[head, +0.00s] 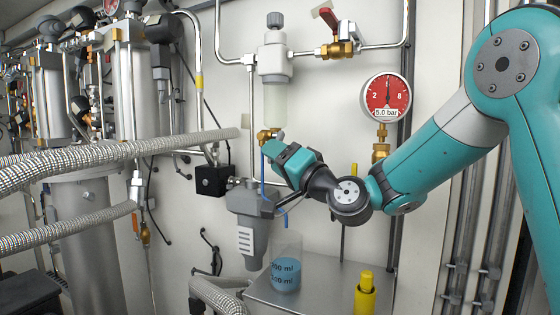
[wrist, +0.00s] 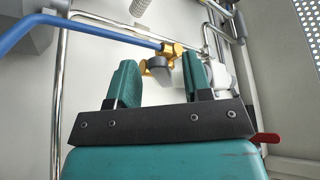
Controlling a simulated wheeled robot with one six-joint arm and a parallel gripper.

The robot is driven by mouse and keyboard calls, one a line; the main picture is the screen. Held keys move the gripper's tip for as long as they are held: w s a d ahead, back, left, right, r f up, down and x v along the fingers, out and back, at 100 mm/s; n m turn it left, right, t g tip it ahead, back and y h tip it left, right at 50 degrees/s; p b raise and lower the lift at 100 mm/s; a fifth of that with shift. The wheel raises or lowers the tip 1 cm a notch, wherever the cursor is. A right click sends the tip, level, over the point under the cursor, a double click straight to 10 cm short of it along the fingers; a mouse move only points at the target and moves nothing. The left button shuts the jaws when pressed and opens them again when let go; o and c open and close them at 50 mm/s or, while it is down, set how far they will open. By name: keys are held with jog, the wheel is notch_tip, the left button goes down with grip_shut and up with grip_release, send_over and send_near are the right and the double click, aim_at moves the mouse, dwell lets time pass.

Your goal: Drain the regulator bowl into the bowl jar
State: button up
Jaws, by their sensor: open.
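The regulator (head: 274,58) hangs on the pipework with its pale, translucent bowl (head: 275,104) below it. No blue liquid is clear to me in the bowl. A brass drain fitting (head: 265,135) sits under the bowl; in the wrist view it (wrist: 172,50) carries a dark round knob (wrist: 157,65) and a blue tube (wrist: 85,27). The tube runs down towards the bowl jar (head: 287,245), a clear jar with blue liquid in its lower part. My gripper (head: 268,148) is open at the fitting; in the wrist view its fingers (wrist: 159,72) stand either side of the knob, with gaps.
A red gauge (head: 386,98) marked 5.0 bar is to the right, above my forearm. A red-handled valve (head: 337,47) is above. A grey filter housing (head: 251,222) hangs left of the jar. A yellow object (head: 365,295) stands on the metal shelf (head: 322,284). Braided hoses (head: 110,155) cross at left.

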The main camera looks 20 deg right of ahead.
jog(key=shift+s+d+f, duration=0.1)
jog(key=shift+s+d, duration=0.05)
jog(key=shift+s, duration=0.15)
jog(key=b+v, duration=0.6)
dwell(0.4)
jog(key=shift+d, duration=0.1)
dwell(0.3)
